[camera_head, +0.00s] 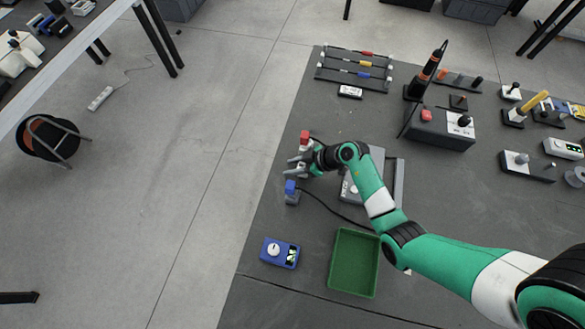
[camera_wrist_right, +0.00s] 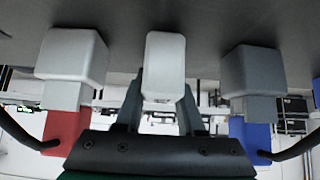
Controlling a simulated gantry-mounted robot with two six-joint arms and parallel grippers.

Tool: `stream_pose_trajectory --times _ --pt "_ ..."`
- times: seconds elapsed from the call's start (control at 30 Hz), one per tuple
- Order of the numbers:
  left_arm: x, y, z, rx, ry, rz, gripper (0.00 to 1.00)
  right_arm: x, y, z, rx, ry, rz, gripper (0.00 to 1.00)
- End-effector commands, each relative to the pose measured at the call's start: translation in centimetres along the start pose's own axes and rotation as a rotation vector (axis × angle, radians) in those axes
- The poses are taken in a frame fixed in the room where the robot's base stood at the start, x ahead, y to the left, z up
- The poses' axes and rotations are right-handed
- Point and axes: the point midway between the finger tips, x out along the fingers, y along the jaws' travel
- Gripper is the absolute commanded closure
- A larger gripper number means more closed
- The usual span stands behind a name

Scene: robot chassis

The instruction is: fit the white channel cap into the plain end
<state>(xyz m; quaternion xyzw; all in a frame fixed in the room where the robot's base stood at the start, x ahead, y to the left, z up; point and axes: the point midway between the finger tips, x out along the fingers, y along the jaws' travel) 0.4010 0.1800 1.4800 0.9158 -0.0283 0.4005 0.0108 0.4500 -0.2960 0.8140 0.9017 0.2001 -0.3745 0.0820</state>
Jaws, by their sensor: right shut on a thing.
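My right gripper (camera_head: 293,165) is at the left side of the dark mat, between a red-topped connector (camera_head: 304,137) and a blue-topped connector (camera_head: 291,187). In the right wrist view, its two fingers are shut on a pale block (camera_wrist_right: 165,62), apparently the white channel cap. A grey block with a red part (camera_wrist_right: 66,130) is to its left there, and a grey block with a blue part (camera_wrist_right: 254,138) to its right. The cap is too small to make out in the head view. I cannot tell which part is the plain end. My left gripper is not in view.
A black cable runs from the blue connector under my right arm. A blue box with a white knob (camera_head: 279,253) and a green tray (camera_head: 336,266) are nearer the front. A rack of coloured rods (camera_head: 353,68) and a grey box with a red button (camera_head: 440,127) stand farther back.

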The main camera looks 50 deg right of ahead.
Motion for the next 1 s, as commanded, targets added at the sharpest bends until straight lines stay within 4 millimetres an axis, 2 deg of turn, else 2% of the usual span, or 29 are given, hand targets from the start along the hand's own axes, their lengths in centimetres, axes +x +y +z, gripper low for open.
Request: stream_pose_trajectory --times 0.3,0.33,0.5,0.83,1.0 --pt "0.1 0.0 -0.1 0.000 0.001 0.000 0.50 0.1 0.0 0.1 0.000 0.001 0.000 1.00" --pt "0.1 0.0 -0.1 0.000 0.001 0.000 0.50 0.2 0.0 0.1 0.000 0.001 0.000 0.60" --pt "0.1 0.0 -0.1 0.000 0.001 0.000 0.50 0.2 0.0 0.1 0.000 0.001 0.001 0.32" --pt "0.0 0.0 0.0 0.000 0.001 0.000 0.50 0.0 0.1 0.0 -0.002 0.002 0.002 0.32" --pt "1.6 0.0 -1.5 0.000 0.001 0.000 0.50 -3.1 0.1 -0.5 0.003 0.001 0.003 0.32"
